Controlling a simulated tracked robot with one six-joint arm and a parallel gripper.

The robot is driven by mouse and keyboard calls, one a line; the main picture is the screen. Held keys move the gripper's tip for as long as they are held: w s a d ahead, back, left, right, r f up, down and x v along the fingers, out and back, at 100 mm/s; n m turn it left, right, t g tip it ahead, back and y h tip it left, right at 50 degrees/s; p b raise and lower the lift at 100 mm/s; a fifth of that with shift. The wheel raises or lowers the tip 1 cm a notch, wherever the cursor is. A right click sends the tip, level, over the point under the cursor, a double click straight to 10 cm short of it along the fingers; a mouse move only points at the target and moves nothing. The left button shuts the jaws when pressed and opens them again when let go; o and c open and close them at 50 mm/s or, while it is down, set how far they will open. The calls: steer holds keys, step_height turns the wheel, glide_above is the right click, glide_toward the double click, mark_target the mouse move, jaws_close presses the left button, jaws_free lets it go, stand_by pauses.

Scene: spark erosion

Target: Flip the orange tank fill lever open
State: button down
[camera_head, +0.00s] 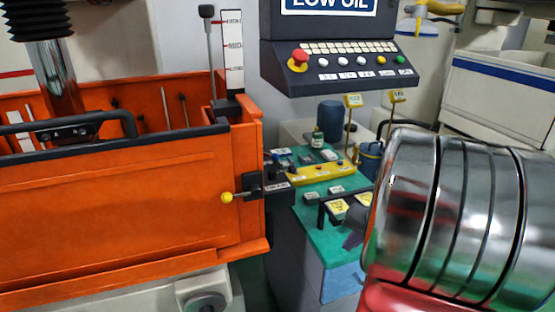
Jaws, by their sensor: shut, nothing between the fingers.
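The orange tank (110,215) fills the left side of the head view. A short lever with a yellow ball knob (227,197) sits at the right end of its front wall. The lever points left, roughly level, from a black mount (253,187). A small dark plate with pale lettering (278,187), too small to read surely, is beside the mount. A thin upright rod with a black grip (207,12) stands at the tank's back right corner. My gripper is not in view; only a shiny ringed part of my arm shows at the right, well apart from the knob.
A white level gauge (233,55) rises behind the tank. A dark control panel (340,66) with a red button hangs at the top middle. A green-topped bench (325,240) with several small items stands right of the tank. The space before the knob looks clear.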

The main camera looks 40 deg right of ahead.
steer(key=w+d+r+n+t+h, duration=0.1)
steer(key=w+d+r+n+h, duration=0.1)
steer(key=d+r+n+h, duration=0.4)
steer(key=w+d+r+n+t+h, duration=0.1)
steer(key=w+d+r+n+h, duration=0.2)
steer(key=r, duration=0.6)
steer(key=w+a+r+n+t+y, duration=0.2)
steer(key=w+a+n, duration=0.1)
steer(key=a+n, duration=0.2)
steer(key=w+a+r+n+t+y, duration=0.2)
steer(key=a+n, duration=0.3)
steer(key=a, duration=0.3)
steer(key=w+a+r+n+t+y, duration=0.2)
steer(key=w+a+r+n+y, duration=0.1)
steer(key=a+n, duration=0.2)
steer(key=a, duration=0.2)
steer(key=shift+w+a+r+t, duration=0.25)
steer(key=shift+w+a+t, duration=0.1)
steer(key=shift+t, duration=0.05)
